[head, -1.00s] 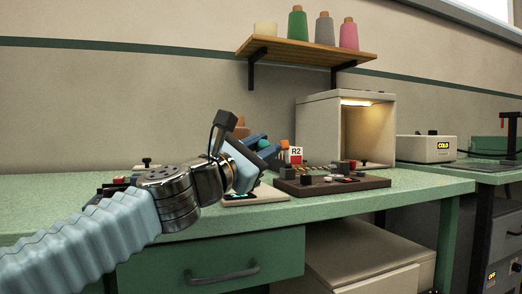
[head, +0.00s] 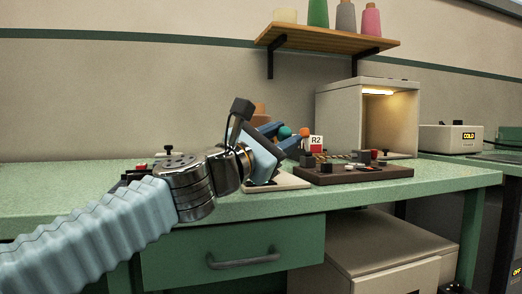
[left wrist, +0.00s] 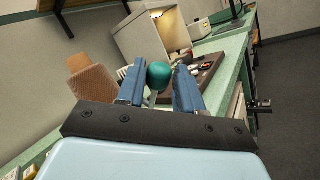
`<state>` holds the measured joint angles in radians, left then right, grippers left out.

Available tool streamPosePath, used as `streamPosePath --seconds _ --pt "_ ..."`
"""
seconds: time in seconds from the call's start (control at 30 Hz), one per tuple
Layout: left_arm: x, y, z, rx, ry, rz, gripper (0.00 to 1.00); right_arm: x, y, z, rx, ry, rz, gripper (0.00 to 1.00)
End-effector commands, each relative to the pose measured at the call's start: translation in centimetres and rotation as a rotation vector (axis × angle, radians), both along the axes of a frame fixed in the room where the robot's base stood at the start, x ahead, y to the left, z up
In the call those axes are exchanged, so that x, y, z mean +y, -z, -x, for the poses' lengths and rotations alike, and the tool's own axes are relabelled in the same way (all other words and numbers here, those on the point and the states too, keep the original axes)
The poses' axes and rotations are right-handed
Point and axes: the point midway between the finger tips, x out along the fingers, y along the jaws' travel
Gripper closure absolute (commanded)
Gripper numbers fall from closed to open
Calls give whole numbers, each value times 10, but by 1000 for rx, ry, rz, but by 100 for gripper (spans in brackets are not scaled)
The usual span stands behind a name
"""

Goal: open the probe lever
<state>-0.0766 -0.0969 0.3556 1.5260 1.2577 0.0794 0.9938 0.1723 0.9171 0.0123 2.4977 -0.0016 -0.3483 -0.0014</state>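A teal ball knob on a thin stem, which looks like the probe lever's handle, shows in the left wrist view (left wrist: 160,75) and in the head view (head: 285,132). My left gripper (head: 283,136) has its two blue fingers apart, one on each side of the knob. In the left wrist view the fingers (left wrist: 159,80) flank the ball, with narrow gaps that look open; contact is hard to judge. The lever's lower part is hidden behind the gripper. My right gripper is not in view.
A dark fixture board (head: 355,174) with small blocks lies right of the gripper, beside a red-and-white R2 sign (head: 316,144) and an orange ball (head: 304,132). A lit, open-fronted box (head: 340,118) stands behind. A brown cone (left wrist: 97,78) is left of the fingers.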

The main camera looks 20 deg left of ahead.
Motion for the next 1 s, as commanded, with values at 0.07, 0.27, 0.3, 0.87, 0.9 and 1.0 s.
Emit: streamPosePath --seconds 0.07,0.27,0.3,0.87,0.9,1.0 --pt "7 6 14 -2 -3 0 64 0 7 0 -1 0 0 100" --pt "28 19 58 -2 -3 0 64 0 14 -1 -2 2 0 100" --pt "32 22 66 -2 -3 0 64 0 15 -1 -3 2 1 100" --pt "53 35 110 2 1 1 64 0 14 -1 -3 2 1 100" --pt "53 35 110 2 1 1 64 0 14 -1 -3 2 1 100" --pt "53 35 110 2 1 1 64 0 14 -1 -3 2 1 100"
